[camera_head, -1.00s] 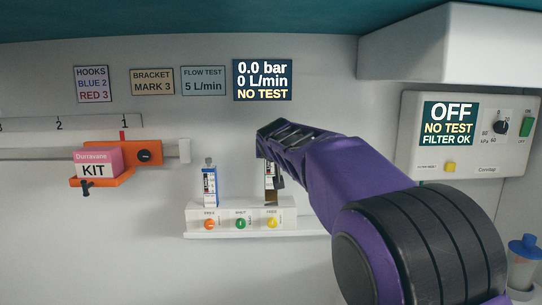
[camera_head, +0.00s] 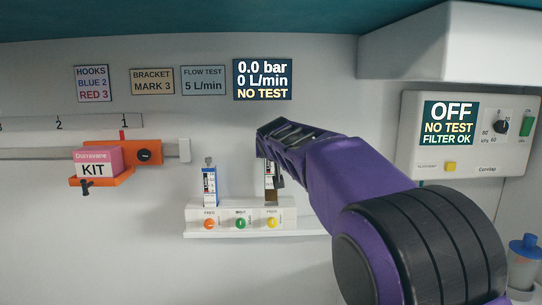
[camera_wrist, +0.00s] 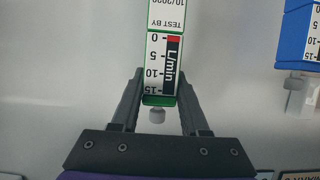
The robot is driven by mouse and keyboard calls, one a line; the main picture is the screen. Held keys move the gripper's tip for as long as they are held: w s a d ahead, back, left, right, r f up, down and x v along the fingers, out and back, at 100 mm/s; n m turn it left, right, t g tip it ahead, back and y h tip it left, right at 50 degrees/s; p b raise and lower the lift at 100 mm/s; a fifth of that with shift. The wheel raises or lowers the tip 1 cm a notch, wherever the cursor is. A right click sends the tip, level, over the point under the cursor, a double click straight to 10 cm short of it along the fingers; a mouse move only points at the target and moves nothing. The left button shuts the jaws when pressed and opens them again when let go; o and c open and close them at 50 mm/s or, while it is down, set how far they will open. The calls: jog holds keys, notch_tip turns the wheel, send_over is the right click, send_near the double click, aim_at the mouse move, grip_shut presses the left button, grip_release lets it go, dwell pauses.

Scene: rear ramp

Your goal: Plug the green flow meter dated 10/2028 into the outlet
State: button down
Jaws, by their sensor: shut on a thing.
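In the wrist view, a green-edged flow meter (camera_wrist: 163,62) with a white L/min scale sits between the two fingers of my gripper (camera_wrist: 157,103). Its lettering is upside down there. Its TEST BY label reads 10/202 with a last digit I cannot read surely. My gripper is shut on its sides near the small grey knob end. I cannot tell whether the meter touches the panel.
A blue flow meter (camera_head: 209,187) stands above the panel's orange knob (camera_head: 209,224). A green knob (camera_head: 240,223) and yellow knob (camera_head: 272,223) sit to its right. An orange bracket with a pink kit (camera_head: 97,160) is at left, a wall unit (camera_head: 461,167) at right.

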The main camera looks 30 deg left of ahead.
aim_at(272, 171)
jog(key=shift+f+b, duration=2.35)
jog(key=shift+f, duration=0.15)
jog(key=shift+c, duration=2.2)
grip_release()
jog(key=shift+o, duration=0.6)
jog(key=v, duration=1.7)
jog(key=shift+s+r, duration=0.15)
jog(key=shift+s, duration=0.15)
jog(key=shift+d, duration=0.1)
